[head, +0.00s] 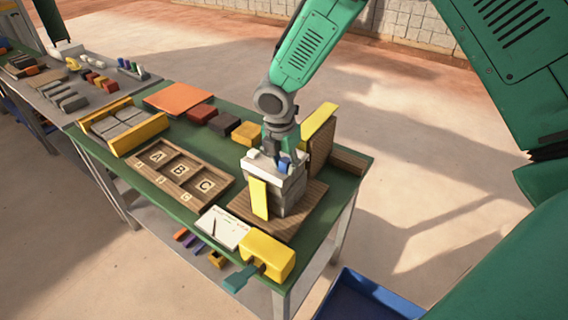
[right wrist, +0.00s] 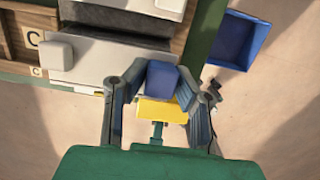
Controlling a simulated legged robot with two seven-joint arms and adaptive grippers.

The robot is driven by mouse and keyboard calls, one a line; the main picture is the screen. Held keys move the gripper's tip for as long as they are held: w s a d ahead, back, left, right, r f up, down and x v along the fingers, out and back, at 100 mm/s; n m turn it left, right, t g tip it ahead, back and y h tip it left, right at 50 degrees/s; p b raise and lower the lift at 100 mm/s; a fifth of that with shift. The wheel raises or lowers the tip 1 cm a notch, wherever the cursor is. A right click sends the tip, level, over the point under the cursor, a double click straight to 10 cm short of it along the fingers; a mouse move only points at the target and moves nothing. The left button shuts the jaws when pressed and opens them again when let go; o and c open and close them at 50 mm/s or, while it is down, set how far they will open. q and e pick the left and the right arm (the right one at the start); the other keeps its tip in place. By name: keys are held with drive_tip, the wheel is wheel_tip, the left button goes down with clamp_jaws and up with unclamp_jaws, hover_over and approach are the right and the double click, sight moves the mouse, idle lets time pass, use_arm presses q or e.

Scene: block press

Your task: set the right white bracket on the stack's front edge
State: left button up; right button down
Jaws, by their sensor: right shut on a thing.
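The stack (head: 291,190) of grey and white blocks stands on a brown board (head: 243,207) near the green table's right end. A small white block (head: 253,154) sits on its top left; it also shows in the right wrist view (right wrist: 55,52). A yellow plate (head: 259,199) leans upright against the stack's front. My right gripper (head: 282,160) is at the stack's top, its fingers (right wrist: 155,95) shut on a small blue block (right wrist: 162,78). White surfaces (right wrist: 100,62) lie beside it in the wrist view. I cannot tell which is the right white bracket. My left gripper is not in view.
A yellow block (head: 267,254) with a teal handle lies at the table's front corner. A lettered wooden tray (head: 181,206) and a white note (head: 222,228) lie left of the stack. A brown upright panel (head: 320,148) stands close behind it. A blue bin (head: 366,296) is below right.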

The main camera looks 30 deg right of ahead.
drive_tip(key=shift+s+a+f, duration=0.1)
drive_tip(key=shift+s+f, duration=0.35)
drive_tip(key=shift+f, duration=0.35)
idle(0.5)
drive_tip(key=c, duration=1.2)
unclamp_jaws()
drive_tip(key=shift+w, duration=0.1)
drive_tip(key=shift+w+d+f, duration=0.2)
drive_tip(key=shift+w+f, duration=0.05)
drive_tip(key=shift+w, duration=0.05)
drive_tip(key=shift+d+r, duration=0.1)
drive_tip(key=shift+r, duration=0.2)
drive_tip(key=r, duration=0.3)
drive_tip(key=a+r, duration=0.1)
drive_tip(key=r, duration=0.7)
drive_tip(key=shift+s+a+r, duration=0.1)
drive_tip(key=shift+a, duration=0.15)
drive_tip(key=shift+s, duration=0.1)
